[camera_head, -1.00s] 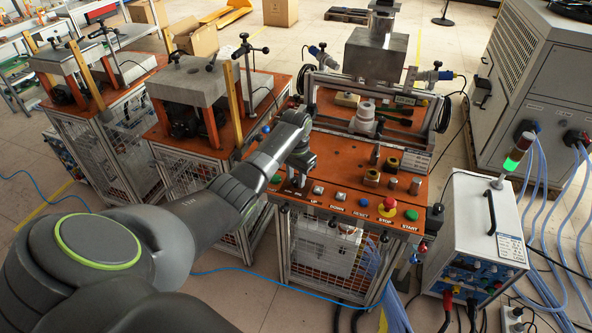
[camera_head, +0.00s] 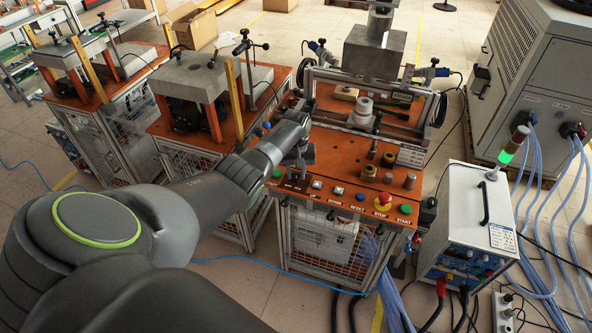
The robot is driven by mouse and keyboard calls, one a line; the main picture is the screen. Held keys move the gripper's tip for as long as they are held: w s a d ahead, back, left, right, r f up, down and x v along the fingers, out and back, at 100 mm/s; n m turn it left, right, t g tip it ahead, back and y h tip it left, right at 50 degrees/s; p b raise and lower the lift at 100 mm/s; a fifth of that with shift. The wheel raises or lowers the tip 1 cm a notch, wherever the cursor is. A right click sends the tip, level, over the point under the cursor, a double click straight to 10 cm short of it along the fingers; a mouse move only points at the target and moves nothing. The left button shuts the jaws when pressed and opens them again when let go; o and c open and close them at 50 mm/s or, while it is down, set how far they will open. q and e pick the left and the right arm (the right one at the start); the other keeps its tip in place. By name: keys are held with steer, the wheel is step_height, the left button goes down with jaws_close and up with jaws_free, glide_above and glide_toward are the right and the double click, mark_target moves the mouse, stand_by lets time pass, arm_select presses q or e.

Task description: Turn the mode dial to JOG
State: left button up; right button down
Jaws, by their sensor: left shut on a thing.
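The orange control panel (camera_head: 340,160) stands in the middle of the view, with a row of buttons along its front edge. My left gripper (camera_head: 297,174) points down at the front left of this panel, between the left green START button (camera_head: 277,173) and the white UP button (camera_head: 316,185). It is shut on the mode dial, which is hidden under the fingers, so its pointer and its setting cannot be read. My right gripper is not in view.
White DOWN button (camera_head: 338,190), blue RESET button (camera_head: 360,196), red STOP button (camera_head: 384,199) and right green START button (camera_head: 405,209) continue the row. Short metal posts (camera_head: 388,160) stand behind. A white power unit (camera_head: 470,230) with a signal lamp stands at the right.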

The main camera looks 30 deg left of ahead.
mark_target(296, 175)
arm_select(q)
steer(key=shift+w+r, duration=0.1)
stand_by(0.4)
steer(key=o, duration=1)
steer(key=shift+c, duration=0.2)
steer(key=shift+r, duration=0.5)
step_height(296, 175, up, 16)
steer(key=b, duration=0.2)
steer(key=shift+r, duration=0.2)
